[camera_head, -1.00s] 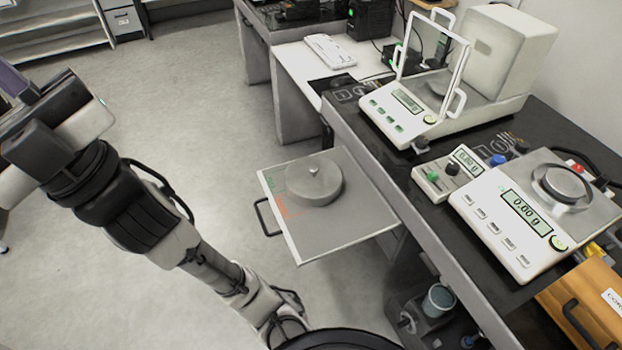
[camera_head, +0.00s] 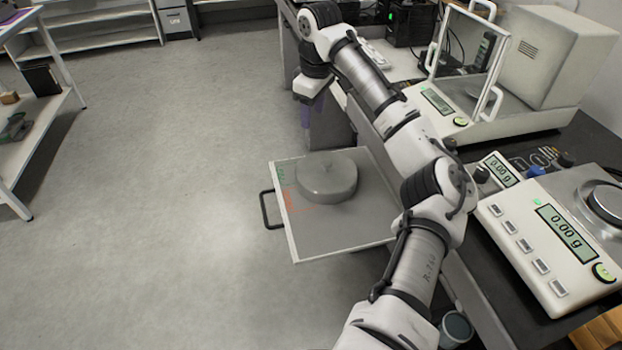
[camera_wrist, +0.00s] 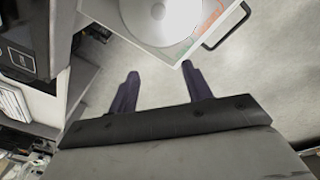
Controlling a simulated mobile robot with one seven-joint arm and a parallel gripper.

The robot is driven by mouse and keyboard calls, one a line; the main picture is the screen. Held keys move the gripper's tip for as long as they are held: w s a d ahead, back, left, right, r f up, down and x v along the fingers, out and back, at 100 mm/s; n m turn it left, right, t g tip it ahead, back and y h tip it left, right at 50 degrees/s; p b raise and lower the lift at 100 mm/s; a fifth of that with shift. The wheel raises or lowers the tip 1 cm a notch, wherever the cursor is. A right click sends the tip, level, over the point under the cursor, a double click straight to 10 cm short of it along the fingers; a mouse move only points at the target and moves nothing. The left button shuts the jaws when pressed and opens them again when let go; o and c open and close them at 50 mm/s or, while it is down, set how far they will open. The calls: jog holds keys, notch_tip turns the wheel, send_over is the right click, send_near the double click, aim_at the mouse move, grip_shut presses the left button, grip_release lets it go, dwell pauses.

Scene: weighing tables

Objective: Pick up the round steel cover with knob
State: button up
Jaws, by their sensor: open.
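The round steel cover (camera_head: 327,181) lies on a pulled-out grey board (camera_head: 330,235) in the head view. In the wrist view the cover (camera_wrist: 160,15) shows at the top, with its knob near the middle, on the board (camera_wrist: 185,47). My gripper (camera_head: 305,118) is beyond the cover in the head view, apart from it and pointing down. In the wrist view my gripper (camera_wrist: 160,85) has its two dark fingers spread, with only floor between them.
A balance (camera_head: 545,240) reading 0.00 g stands on the bench at right. A balance with a glass frame (camera_head: 445,105) stands behind it. The board has a dark handle (camera_head: 268,210) at its left. Open floor (camera_head: 170,200) lies to the left.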

jog(key=g, duration=0.1)
send_over(327, 162)
jog(key=shift+h, duration=0.3)
jog(key=f, duration=0.7)
jog(key=shift+d+f, duration=0.1)
jog(key=shift+d, duration=0.25)
jog(key=shift+a+f+p, duration=0.2)
jog(key=shift+f+p, duration=0.05)
jog(key=shift+f, duration=1.35)
jog(key=shift+a+f+p, duration=0.2)
jog(key=shift+f, duration=1.35)
grip_shut()
